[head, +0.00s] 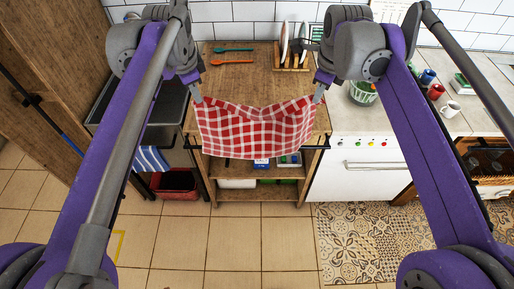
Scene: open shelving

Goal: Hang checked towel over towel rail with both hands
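The red-and-white checked towel (255,132) is stretched between my two grippers, its top edge sagging in the middle. My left gripper (197,98) is shut on its top left corner. My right gripper (319,98) is shut on its top right corner. The dark towel rail (322,146) runs along the front of the wooden unit. Only its ends show beside the towel; the towel hides the middle. The towel's lower edge hangs in front of the open shelves. I cannot tell whether the towel touches the rail.
The wooden worktop (235,85) holds green and orange utensils and a plate rack (292,60). A blue striped cloth (151,159) hangs at left. The tiled floor (235,235) in front is clear.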

